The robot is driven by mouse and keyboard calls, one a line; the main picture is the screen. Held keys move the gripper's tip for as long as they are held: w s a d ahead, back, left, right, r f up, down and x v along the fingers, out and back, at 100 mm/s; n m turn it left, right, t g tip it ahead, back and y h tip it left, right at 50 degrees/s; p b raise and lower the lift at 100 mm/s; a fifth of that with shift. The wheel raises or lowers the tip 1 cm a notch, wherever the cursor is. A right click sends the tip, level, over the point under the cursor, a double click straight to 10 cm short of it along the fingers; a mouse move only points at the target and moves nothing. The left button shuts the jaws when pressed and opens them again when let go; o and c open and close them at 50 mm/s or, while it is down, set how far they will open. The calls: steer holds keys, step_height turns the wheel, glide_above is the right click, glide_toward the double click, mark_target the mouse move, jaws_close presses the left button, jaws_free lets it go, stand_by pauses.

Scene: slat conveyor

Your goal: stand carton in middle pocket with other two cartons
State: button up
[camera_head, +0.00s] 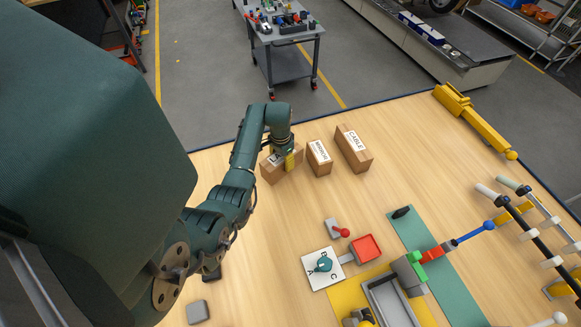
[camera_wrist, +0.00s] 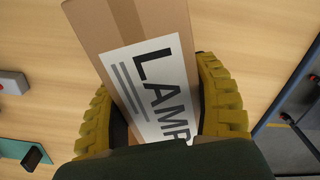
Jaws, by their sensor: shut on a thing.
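A brown carton (camera_head: 271,173) is at the left end of a row of three on the wooden table. In the wrist view this carton (camera_wrist: 90,25) has a white label reading "LAMP". My gripper (camera_head: 290,160) has its yellow fingers shut on it. The wrist view shows a ribbed finger on each side of the carton. The middle carton (camera_head: 320,168) and the right carton (camera_head: 356,162), labelled "CABLE", stand apart from my gripper. The held carton is tilted relative to the other two; I cannot tell whether it touches the table. No pocket walls can be made out.
The wooden table (camera_head: 430,160) is clear to the right of the cartons. A yellow bar (camera_head: 475,120) lies at the right.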

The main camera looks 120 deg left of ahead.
steer(key=shift+a+f+b, duration=0.1)
steer(key=shift+f+b, duration=0.4)
steer(key=shift+f, duration=1.7)
steer(key=o, duration=1.3)
steer(key=shift+c, duration=0.2)
step_height(320, 180, up, 12)
steer(key=shift+r+p, duration=0.15)
steer(key=shift+p, duration=1.1)
